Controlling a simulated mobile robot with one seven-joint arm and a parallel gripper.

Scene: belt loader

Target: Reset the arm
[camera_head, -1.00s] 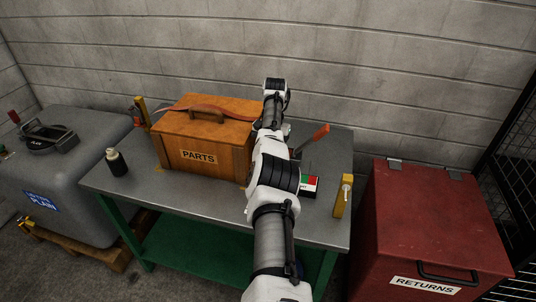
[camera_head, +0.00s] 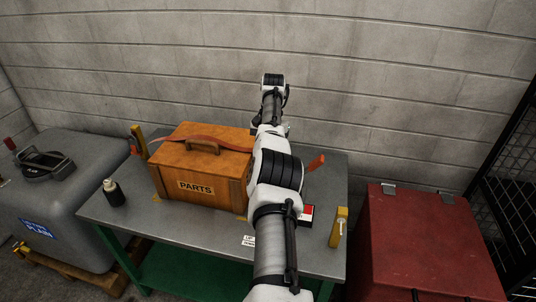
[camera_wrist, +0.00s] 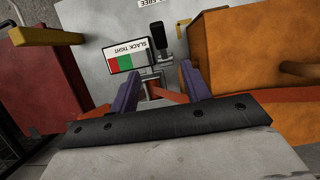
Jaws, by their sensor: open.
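My arm (camera_head: 275,225) reaches over the steel workbench (camera_head: 170,225) in the head view. Its gripper is hidden there behind the arm. In the wrist view my gripper (camera_wrist: 160,72) is open, with two purple fingers spread apart. An orange-red piece (camera_wrist: 168,92) shows between and behind the fingers; I cannot tell whether it touches them. A red-orange lever handle (camera_head: 316,162) stands just right of my arm. A red, green and white SLACK/TIGHT indicator (camera_wrist: 125,57) lies beyond the fingers.
A wooden PARTS box (camera_head: 197,186) with a strap (camera_head: 180,137) across its lid stands left of my arm. A black bottle (camera_head: 114,194) and yellow posts (camera_head: 339,228) are on the bench. A red bin (camera_head: 425,235) stands right, a grey container (camera_head: 60,185) left.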

